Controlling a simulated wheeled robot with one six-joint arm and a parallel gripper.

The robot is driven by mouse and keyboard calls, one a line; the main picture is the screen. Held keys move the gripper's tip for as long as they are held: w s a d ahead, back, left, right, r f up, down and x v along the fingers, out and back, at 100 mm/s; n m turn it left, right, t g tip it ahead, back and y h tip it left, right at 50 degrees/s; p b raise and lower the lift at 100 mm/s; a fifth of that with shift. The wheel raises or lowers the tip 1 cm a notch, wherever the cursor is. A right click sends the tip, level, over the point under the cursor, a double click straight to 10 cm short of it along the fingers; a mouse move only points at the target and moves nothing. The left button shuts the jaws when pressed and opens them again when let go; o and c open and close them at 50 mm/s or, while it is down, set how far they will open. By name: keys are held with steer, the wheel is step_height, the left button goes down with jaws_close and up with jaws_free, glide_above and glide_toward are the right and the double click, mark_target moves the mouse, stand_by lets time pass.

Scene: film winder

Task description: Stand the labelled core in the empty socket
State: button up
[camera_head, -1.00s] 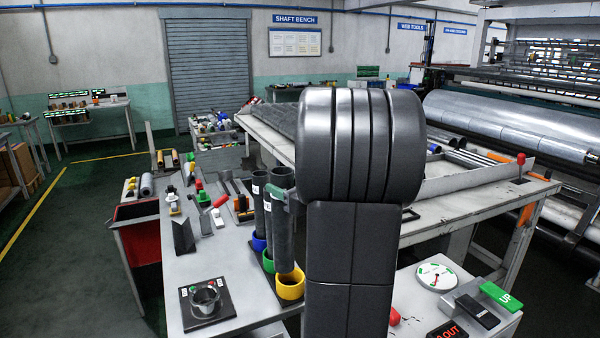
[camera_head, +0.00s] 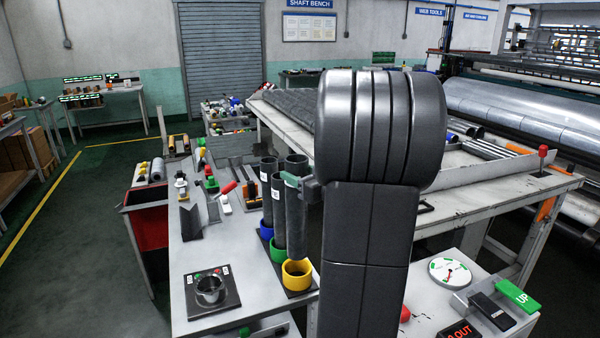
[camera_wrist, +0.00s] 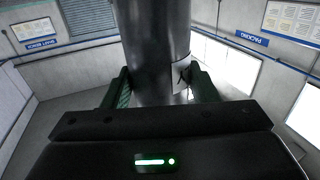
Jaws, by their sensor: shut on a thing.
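My gripper (camera_head: 296,183) is shut on a dark grey tubular core (camera_head: 297,225), held upright. In the wrist view the core (camera_wrist: 152,40) stands between the green jaws, with a white label (camera_wrist: 181,77) bearing a black mark. The core's lower end is at the yellow socket (camera_head: 297,281); I cannot tell whether it is just above the rim or slightly inside. Two other dark cores with white labels stand in the blue socket (camera_head: 266,230) and green socket (camera_head: 277,252) beside it. My arm hides the space to the right.
A black plate holding a metal cup (camera_head: 210,289) lies front left on the grey bench (camera_head: 190,250). Several small tools and a red-handled piece (camera_head: 229,188) lie behind. A red bin (camera_head: 147,225) stands left. A dial (camera_head: 450,271) and green UP block (camera_head: 515,293) are right.

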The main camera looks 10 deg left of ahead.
mark_target(304, 213)
steer(key=shift+f+b, duration=3.35)
steer(key=shift+f, duration=1.5)
steer(key=shift+f+b, duration=0.45)
steer(key=shift+b, duration=0.1)
steer(key=o, duration=1.2)
steer(key=shift+o, duration=0.2)
steer(key=v, duration=1.3)
steer(key=shift+s+d+b, duration=0.3)
steer(key=shift+b, duration=0.15)
